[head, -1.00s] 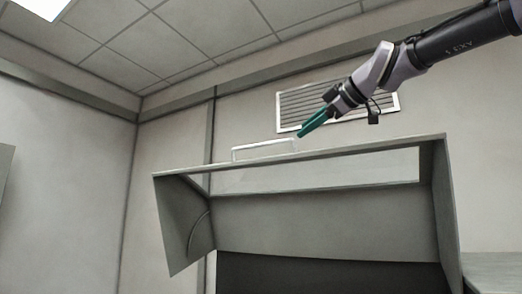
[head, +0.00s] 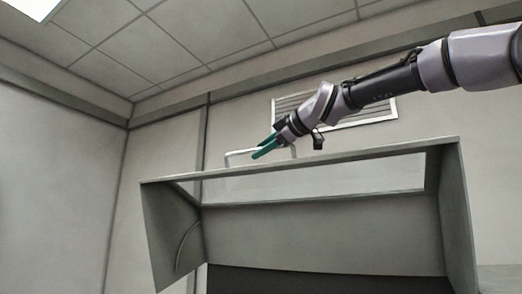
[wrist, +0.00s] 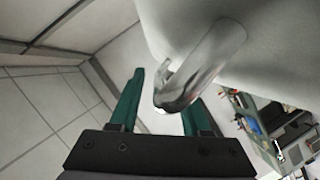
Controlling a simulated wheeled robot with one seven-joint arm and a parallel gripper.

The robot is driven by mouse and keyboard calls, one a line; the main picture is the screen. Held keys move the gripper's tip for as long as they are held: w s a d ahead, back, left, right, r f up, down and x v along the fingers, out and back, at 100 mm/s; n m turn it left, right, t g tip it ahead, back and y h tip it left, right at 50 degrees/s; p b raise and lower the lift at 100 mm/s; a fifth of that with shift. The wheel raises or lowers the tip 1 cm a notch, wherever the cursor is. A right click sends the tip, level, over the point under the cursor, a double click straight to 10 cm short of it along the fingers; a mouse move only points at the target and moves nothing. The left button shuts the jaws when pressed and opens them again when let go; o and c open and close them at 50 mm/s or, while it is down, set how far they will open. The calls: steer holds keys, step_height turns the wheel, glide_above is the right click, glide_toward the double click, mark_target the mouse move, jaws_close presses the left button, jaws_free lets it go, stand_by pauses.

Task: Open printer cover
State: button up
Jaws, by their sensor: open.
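The grey printer cover (head: 300,167) stands raised and tilted in the head view, with its underside and a window strip showing. A pale bar handle (head: 240,153) sits on its upper edge. My gripper (head: 264,150) is at the right part of the handle, with its green fingers pointing left and down. In the wrist view, my gripper (wrist: 163,105) is open, and the shiny handle (wrist: 205,65) reaches toward the space between the two fingertips. I cannot tell whether a finger touches it.
A wall vent (head: 365,110) is behind my arm. Below the cover is a dark opening (head: 320,281). The wrist view shows cluttered items (wrist: 275,125) at the lower right. The space above the cover at left is clear.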

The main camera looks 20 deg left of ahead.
steer(key=shift+w+a+f, duration=0.1)
steer(key=shift+w+a, duration=0.05)
steer(key=shift+a, duration=0.2)
jaws_close()
stand_by(1.2)
